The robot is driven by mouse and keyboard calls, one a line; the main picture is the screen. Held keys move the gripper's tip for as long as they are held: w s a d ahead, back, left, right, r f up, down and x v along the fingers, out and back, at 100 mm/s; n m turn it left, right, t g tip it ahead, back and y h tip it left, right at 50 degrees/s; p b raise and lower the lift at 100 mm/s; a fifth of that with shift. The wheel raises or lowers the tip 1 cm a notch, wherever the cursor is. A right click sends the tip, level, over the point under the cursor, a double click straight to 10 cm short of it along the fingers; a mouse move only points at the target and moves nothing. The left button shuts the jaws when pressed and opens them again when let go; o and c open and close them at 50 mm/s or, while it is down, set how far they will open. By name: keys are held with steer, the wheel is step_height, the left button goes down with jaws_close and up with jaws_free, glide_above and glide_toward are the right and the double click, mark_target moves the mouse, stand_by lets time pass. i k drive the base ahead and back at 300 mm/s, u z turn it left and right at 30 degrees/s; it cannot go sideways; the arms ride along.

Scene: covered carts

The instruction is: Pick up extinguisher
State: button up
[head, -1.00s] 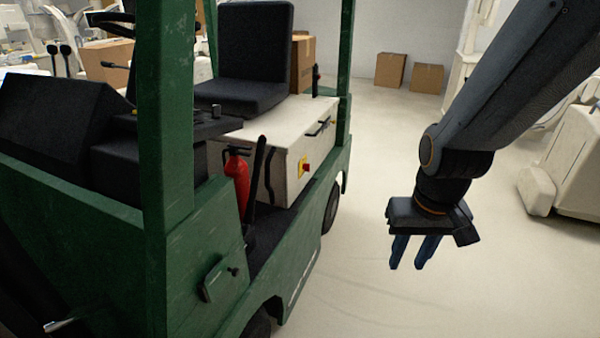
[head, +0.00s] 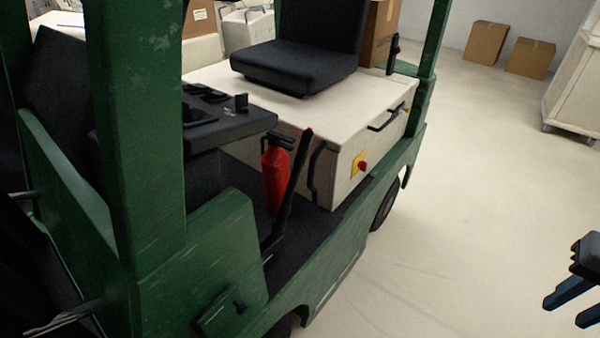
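The red extinguisher (head: 275,180) stands upright on the dark floor of the green cart (head: 340,265), beside the white seat box. Its black top is visible, and a black lever (head: 292,185) rises just to its right and hides part of its lower side. My gripper (head: 566,308) is at the right edge of the head view, partly cut off. Its two blue fingers are apart with nothing between them. It is well to the right of the cart, far from the extinguisher.
A green post (head: 135,130) stands at the cart's front left. A black seat (head: 305,50) sits on the white box (head: 340,125). Cardboard boxes (head: 485,42) stand by the back wall. The pale floor (head: 460,200) right of the cart is clear.

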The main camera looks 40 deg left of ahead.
mark_target(275, 162)
steer(key=u, duration=0.1)
steer(key=i, duration=0.65)
steer(key=u, duration=0.95)
steer(key=i, duration=0.6)
steer(key=u, duration=0.7)
